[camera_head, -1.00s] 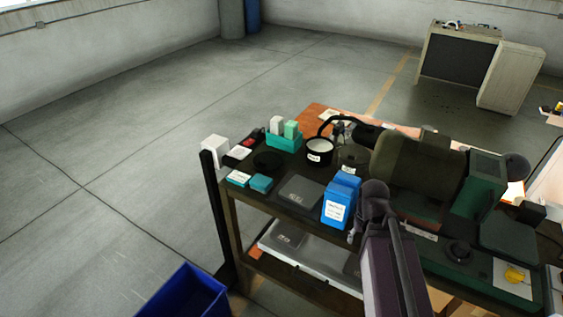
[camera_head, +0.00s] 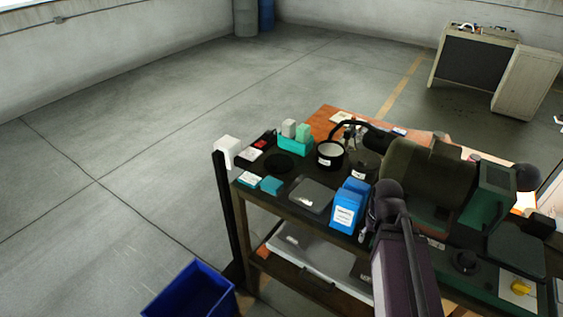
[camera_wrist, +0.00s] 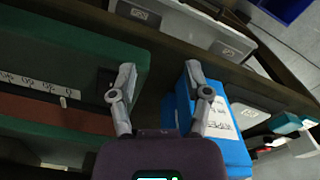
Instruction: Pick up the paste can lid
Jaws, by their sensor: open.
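A flat black disc (camera_head: 279,163), which looks like the paste can lid, lies on the dark bench top in the head view, left of an open black can (camera_head: 330,155) with white contents. Nothing covers the disc. It does not show in the wrist view. My gripper (camera_wrist: 160,72) is open and empty in the wrist view, its fingers spread. The right finger is in front of a blue box (camera_wrist: 232,145); I cannot tell if they touch. In the head view my arm hides most of the gripper, right of the blue boxes (camera_head: 345,213) and well away from the disc.
A teal holder (camera_head: 295,146) with upright blocks stands behind the disc. Small teal boxes (camera_head: 271,185) and a grey flat case (camera_head: 311,195) lie in front. A green machine (camera_head: 415,175) fills the right side. A blue bin (camera_head: 190,292) stands on open floor.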

